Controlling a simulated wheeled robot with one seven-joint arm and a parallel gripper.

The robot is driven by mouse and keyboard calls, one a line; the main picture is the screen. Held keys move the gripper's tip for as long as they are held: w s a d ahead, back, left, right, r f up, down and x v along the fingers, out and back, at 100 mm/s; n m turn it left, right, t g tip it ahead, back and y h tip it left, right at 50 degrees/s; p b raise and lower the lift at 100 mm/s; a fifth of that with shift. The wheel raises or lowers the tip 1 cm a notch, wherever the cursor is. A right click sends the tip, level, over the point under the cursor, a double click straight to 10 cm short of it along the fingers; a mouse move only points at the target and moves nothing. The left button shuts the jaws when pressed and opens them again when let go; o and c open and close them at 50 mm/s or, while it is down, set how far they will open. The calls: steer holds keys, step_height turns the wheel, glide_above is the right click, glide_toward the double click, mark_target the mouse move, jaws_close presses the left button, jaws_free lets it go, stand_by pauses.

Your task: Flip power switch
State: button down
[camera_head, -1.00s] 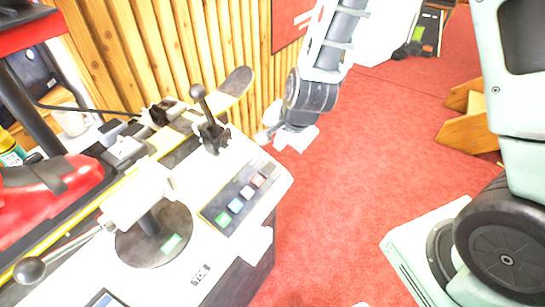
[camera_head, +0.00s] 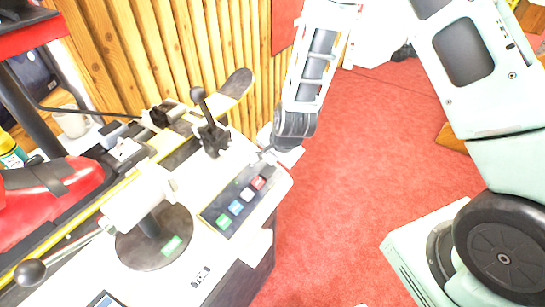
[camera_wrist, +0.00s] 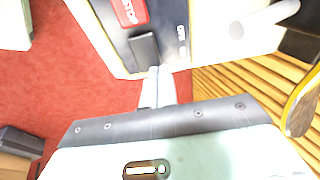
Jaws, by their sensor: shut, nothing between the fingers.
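The power switch looks to be the black rocker (camera_wrist: 145,50) at the end of the dark button panel (camera_wrist: 165,25) in the wrist view, beside a red STOP button (camera_wrist: 129,10). In the head view the panel (camera_head: 221,207) lies on the white machine top, with green, blue, white and red buttons. My gripper (camera_wrist: 154,72) is shut and empty. Its fingertips appear at the near edge of the rocker; I cannot tell whether they touch it. In the head view my gripper (camera_head: 266,151) is at the panel's far right end, where the rocker is hard to make out.
A black-knobbed lever (camera_head: 207,122) stands just left of my gripper. A round-based post with a white block (camera_head: 140,203) and a ball-ended handle (camera_head: 30,271) are nearer. A wooden slat wall (camera_head: 180,50) is behind. Red carpet (camera_head: 350,180) lies open to the right.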

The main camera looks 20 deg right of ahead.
steer(key=shift+w+d+f+y+b, duration=0.1)
steer(key=shift+w+f+y+b, duration=0.1)
steer(key=shift+f+y+b, duration=0.3)
steer(key=shift+s+r, duration=0.1)
steer(key=shift+r, duration=0.15)
steer(key=shift+s+a+r+p, duration=0.3)
steer(key=shift+s+a, duration=0.2)
steer(key=shift+a, duration=0.15)
